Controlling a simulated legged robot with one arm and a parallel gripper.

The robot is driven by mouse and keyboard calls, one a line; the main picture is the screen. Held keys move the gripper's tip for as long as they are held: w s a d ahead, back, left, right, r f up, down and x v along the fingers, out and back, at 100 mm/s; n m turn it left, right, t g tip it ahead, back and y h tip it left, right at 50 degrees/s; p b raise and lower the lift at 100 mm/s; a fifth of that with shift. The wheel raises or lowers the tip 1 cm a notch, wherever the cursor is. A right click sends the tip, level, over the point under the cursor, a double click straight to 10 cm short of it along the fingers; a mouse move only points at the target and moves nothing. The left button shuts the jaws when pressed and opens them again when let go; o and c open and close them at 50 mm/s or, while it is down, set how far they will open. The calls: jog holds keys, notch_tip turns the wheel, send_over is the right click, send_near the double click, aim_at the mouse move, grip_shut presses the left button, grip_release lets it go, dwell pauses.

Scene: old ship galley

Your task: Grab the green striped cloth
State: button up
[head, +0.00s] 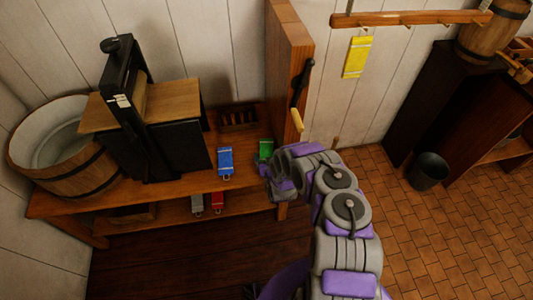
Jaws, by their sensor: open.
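The green striped cloth (265,147) lies on the wooden table, near its right end beside the upright wooden panel. Its lower part is hidden behind my arm. My gripper (272,180) is at the table's front right edge, just in front of the cloth in the picture. My own arm and wrist cover most of the gripper, so the gap to the cloth is hard to judge. My gripper is open, and I see nothing held in it.
A blue cloth (225,161) lies left of the green one. Grey (197,203) and red (217,201) cloths are on the lower shelf. A black press (150,140) and wooden tub (62,175) crowd the left. The wooden panel (287,70) bounds the right. A yellow cloth (357,57) hangs behind.

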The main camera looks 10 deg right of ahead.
jog(key=c, duration=0.9)
